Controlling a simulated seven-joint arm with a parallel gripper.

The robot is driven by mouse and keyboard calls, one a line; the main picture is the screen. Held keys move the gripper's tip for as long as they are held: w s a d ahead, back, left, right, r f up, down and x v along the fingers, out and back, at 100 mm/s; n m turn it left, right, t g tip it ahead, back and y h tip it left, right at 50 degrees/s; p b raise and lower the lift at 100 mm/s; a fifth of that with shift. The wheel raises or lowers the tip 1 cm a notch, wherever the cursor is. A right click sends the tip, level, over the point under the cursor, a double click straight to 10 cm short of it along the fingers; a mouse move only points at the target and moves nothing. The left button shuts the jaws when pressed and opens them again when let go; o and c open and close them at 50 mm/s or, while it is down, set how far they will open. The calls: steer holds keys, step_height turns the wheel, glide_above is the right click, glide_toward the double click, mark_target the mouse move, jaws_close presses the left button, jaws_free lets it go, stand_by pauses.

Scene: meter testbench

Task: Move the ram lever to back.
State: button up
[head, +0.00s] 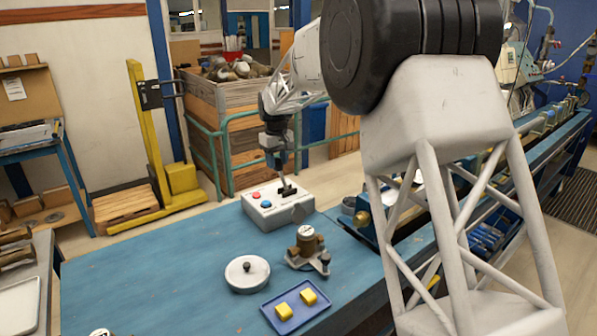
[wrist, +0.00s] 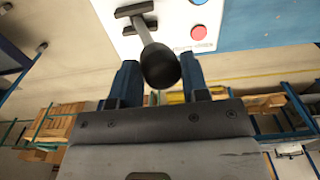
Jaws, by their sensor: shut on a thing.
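The ram lever (head: 286,185) is a dark stick on the right part of a white control box (head: 270,212), which stands at the far end of the blue table. In the wrist view the lever (wrist: 150,36) rises from a dark slotted base and ends in a round black knob (wrist: 161,68). My gripper (head: 279,166) is above the box, pointing down. In the wrist view my gripper's (wrist: 159,64) two blue fingers stand on either side of the knob, shut on it. The box's red button (wrist: 198,32) and blue button (wrist: 199,2) are beside the lever.
On the blue table (head: 150,270), nearer than the box, are a brass-topped meter (head: 306,242), a round white lid (head: 247,274) with a dark knob, and a blue tray (head: 293,320) with two yellow blocks. The table's left part is clear.

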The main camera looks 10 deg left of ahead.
steer(key=shift+s+f, duration=0.15)
steer(key=shift+f, duration=0.15)
steer(key=shift+o, duration=0.4)
steer(key=shift+s+a+f, duration=0.6)
steer(key=shift+s, duration=0.05)
steer(key=o, duration=1.4)
steer(key=shift+a+r, duration=0.1)
steer(key=shift+r, duration=0.1)
steer(key=shift+w+r, duration=0.1)
steer(key=shift+r, duration=0.2)
steer(key=shift+r, duration=1.4)
steer(key=shift+r, duration=0.1)
steer(key=shift+r, duration=1.15)
